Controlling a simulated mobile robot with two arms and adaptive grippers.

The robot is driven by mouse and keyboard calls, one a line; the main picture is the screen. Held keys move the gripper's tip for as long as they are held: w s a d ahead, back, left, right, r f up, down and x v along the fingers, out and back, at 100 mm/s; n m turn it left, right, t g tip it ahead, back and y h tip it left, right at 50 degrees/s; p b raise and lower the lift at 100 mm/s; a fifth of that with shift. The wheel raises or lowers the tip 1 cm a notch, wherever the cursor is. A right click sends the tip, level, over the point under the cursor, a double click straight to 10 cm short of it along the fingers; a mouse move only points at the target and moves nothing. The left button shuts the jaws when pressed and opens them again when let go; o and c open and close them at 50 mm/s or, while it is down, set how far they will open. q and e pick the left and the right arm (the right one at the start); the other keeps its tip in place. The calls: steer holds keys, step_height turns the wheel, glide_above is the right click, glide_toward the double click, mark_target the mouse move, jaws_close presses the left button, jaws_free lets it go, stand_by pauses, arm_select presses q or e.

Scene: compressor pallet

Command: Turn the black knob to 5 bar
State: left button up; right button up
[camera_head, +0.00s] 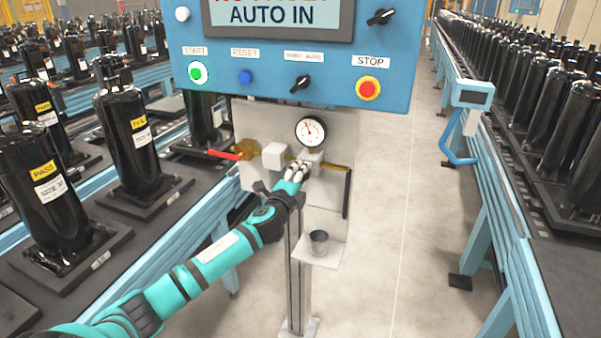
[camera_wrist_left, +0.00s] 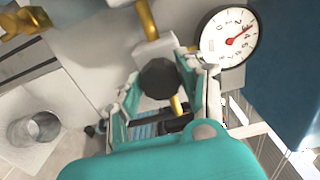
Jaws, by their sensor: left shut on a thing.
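The black knob (camera_wrist_left: 158,78) sits below the brass pipe in the left wrist view. My left gripper (camera_wrist_left: 166,88) is shut on it, with one finger on each side. In the head view my left gripper (camera_head: 297,172) is at the panel just below the pressure gauge (camera_head: 311,131), and it hides the knob. The gauge also shows in the left wrist view (camera_wrist_left: 229,38); its red needle points to the upper right, seemingly near the 3. My right gripper is in neither view.
A red-handled valve (camera_head: 226,155) is left of the gripper. A small metal cup (camera_head: 319,242) stands on a shelf below. The blue control box (camera_head: 290,55) overhangs above.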

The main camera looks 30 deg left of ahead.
arm_select(q)
steer(key=shift+m+p, duration=1.05)
steer(key=shift+m, duration=1.85)
steer(key=shift+d, duration=0.1)
steer(key=o, duration=1.2)
steer(key=v, duration=1.2)
